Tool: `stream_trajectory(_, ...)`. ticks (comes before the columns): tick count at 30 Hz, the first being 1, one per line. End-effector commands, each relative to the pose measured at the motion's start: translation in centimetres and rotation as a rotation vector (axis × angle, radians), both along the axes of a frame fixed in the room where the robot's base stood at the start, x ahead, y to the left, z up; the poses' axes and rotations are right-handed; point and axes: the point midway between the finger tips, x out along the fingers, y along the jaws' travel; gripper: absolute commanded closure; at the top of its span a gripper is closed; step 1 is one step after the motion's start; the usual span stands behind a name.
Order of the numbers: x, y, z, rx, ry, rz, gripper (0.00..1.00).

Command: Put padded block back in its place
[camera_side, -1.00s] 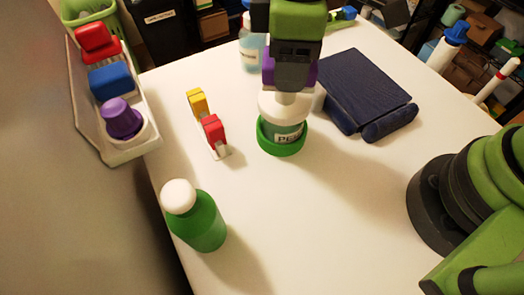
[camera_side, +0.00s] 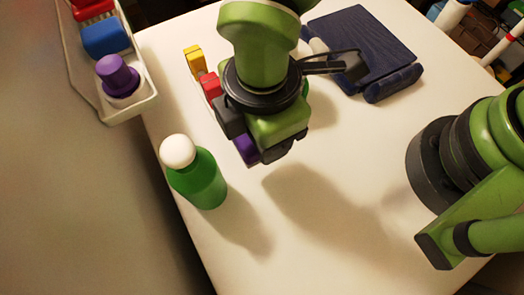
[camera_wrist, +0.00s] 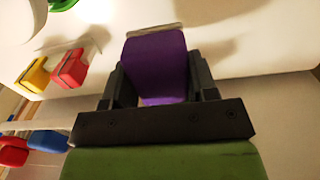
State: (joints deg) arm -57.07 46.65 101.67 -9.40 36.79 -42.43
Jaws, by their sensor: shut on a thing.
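The padded block is purple with a pale pad on its far face; in the wrist view the block (camera_wrist: 157,62) sits between my two dark fingers. My gripper (camera_wrist: 155,85) is shut on it. In the side view the purple block (camera_side: 246,149) shows partly below my gripper (camera_side: 250,150), held above the table. A small rack on the table holds a yellow block (camera_side: 194,61) and a red block (camera_side: 210,86). My gripper hides the rack's near end in the side view. The wrist view also shows the yellow block (camera_wrist: 34,76) and red block (camera_wrist: 70,68) to the left.
A green bottle with a white cap (camera_side: 201,180) stands left of my gripper, near the table edge. A white tray (camera_side: 132,110) at upper left holds red, blue and purple pieces. A dark blue folded pad (camera_side: 365,45) lies at the back. The front table is clear.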

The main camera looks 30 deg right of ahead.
Motion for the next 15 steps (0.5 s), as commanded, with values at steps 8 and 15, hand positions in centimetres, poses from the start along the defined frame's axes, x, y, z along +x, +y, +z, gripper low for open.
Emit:
stream_trajectory(8,0.0,0.0,-3.7,-0.002,0.001,0.0,0.71)
stream_trajectory(15,0.0,0.0,-7.1,-0.001,0.001,-0.001,0.71)
